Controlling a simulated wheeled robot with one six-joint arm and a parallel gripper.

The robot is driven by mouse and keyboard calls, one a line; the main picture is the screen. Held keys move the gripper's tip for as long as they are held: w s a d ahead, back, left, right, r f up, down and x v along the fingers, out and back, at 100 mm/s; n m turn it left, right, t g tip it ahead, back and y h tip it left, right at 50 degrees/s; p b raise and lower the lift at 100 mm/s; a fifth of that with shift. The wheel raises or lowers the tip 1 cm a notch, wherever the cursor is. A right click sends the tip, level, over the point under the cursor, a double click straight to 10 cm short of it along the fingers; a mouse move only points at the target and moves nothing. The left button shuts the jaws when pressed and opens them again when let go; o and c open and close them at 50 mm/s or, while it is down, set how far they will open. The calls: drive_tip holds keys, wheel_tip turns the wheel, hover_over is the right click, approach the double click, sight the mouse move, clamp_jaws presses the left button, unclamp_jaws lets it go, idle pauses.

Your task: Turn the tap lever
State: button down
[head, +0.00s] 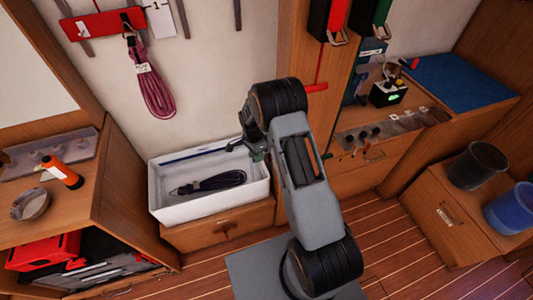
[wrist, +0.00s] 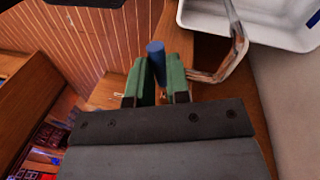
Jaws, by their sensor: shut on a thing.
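My gripper (wrist: 160,85) has green finger pads and is shut on a blue cylindrical tap lever (wrist: 156,60) in the wrist view. The lever's end stands out beyond the pads. A bent metal tap spout (wrist: 236,50) rises beside the right finger and reaches toward the white basin (wrist: 255,25). In the head view my gripper (head: 255,152) is at the right back corner of the white basin (head: 215,212). There my arm hides most of the tap, and the lever cannot be made out.
A dark coiled line (head: 215,182) lies in the basin. A purple coil (head: 155,88) hangs on the wall behind. A wooden shelf with an orange and black torch (head: 62,172) stands at left. Open plank floor (head: 400,255) lies to the right.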

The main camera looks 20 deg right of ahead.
drive_tip(key=c, duration=1.1)
unclamp_jaws()
drive_tip(key=shift+r, duration=0.1)
wheel_tip(320, 180, up, 13)
drive_tip(key=w+b, duration=0.1)
drive_tip(key=w, duration=0.1)
drive_tip(key=shift+w+a+r+b, duration=0.2)
drive_tip(key=shift+w+a+b, duration=0.1)
